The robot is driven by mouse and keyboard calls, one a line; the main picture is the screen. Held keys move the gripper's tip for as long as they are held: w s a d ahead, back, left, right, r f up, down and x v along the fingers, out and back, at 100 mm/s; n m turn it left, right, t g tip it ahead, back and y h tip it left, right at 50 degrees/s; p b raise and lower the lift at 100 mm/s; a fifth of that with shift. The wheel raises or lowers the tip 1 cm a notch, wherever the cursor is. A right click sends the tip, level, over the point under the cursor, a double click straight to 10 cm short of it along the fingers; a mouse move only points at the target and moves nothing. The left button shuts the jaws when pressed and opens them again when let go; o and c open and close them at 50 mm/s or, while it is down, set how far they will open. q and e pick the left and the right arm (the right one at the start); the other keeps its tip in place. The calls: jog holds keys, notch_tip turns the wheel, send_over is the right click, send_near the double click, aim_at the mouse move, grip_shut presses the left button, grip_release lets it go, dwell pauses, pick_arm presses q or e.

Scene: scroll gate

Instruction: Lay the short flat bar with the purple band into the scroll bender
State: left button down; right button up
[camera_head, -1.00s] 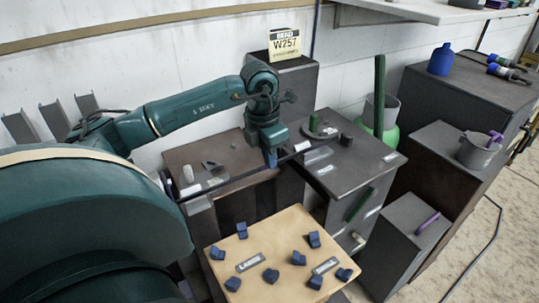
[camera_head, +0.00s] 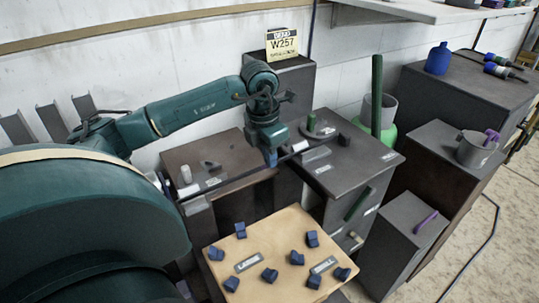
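A short purple bar-like piece (camera_head: 426,222) lies on top of a low dark stand at the right; I cannot tell whether this is the flat bar with the purple band. Another purple piece (camera_head: 491,137) shows at a grey pot. A round disc with a post, which looks like the scroll bender (camera_head: 316,128), sits on the middle dark cabinet. My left gripper (camera_head: 271,157) points down beside that cabinet, at a long dark rod (camera_head: 232,182) with pale bands. Whether its fingers close on the rod is too small to tell. My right gripper is not in view.
A wooden board (camera_head: 290,222) with several blue blocks stands in front, with labels reading LARGE and SMALL. A green post (camera_head: 377,95) rises behind the middle cabinet (camera_head: 370,160). A grey pot (camera_head: 475,152) and a blue bottle (camera_head: 439,58) stand at the right.

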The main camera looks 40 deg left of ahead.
pick_arm(q)
jog(key=shift+f, duration=0.25)
jog(key=c, duration=1.5)
grip_release()
jog(key=shift+c, duration=0.2)
jog(key=shift+r, duration=0.1)
notch_tip(320, 180, up, 13)
jog(key=s, duration=0.1)
jog(key=shift+s+a+p, duration=0.2)
jog(key=shift+s+p, duration=0.1)
jog(key=shift+p, duration=0.1)
